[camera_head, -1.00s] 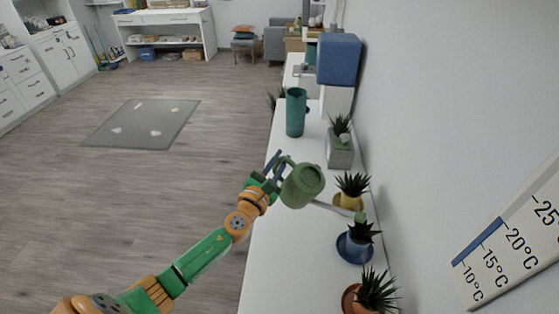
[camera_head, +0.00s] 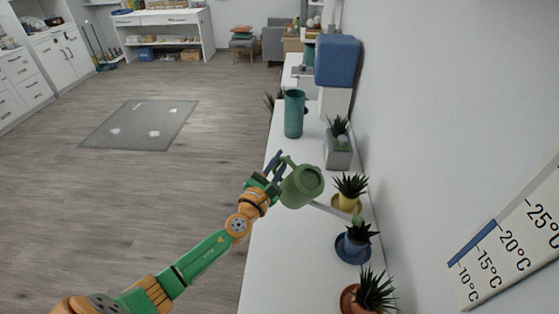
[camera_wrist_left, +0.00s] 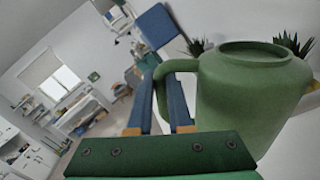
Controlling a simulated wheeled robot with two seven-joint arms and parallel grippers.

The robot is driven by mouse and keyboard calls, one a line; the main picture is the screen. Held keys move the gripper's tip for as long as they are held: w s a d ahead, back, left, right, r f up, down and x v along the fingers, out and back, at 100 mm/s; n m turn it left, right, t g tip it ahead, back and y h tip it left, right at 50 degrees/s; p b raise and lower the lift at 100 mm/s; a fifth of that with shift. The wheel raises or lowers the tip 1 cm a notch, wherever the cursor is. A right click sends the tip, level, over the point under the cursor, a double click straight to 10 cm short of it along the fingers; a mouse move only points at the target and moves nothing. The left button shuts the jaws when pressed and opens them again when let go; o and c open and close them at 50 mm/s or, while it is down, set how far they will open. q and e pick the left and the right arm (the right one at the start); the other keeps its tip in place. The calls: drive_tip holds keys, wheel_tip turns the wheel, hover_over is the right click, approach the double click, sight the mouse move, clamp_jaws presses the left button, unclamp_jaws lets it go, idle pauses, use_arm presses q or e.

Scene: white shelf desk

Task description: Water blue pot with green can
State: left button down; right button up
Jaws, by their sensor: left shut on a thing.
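My left gripper (camera_head: 272,174) is shut on the handle of the green watering can (camera_head: 302,187) and holds it over the white shelf desk. The can and its handle also show close up in the left wrist view (camera_wrist_left: 245,100). The can's long spout points right and toward the blue pot (camera_head: 352,246), and its tip shows near the plant in that pot. The blue pot stands on a blue saucer with a dark spiky plant in it. I cannot tell whether water is flowing. My right gripper is out of view.
A yellow pot (camera_head: 346,202) stands just behind the blue pot, and a terracotta pot (camera_head: 352,299) in front of it. A grey square planter (camera_head: 338,155) and a teal cylinder (camera_head: 294,114) stand farther back. The wall closes off the right side.

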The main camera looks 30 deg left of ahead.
use_arm(q)
drive_tip(key=shift+d+r+m, duration=0.2)
drive_tip(key=shift+r+m, duration=0.1)
idle(0.6)
drive_tip(key=shift+d+r+p, duration=0.15)
drive_tip(key=shift+p, duration=0.25)
drive_tip(key=shift+d+r+m, duration=0.2)
drive_tip(key=shift+m, duration=0.3)
idle(2.0)
drive_tip(key=shift+f, duration=0.1)
idle(3.9)
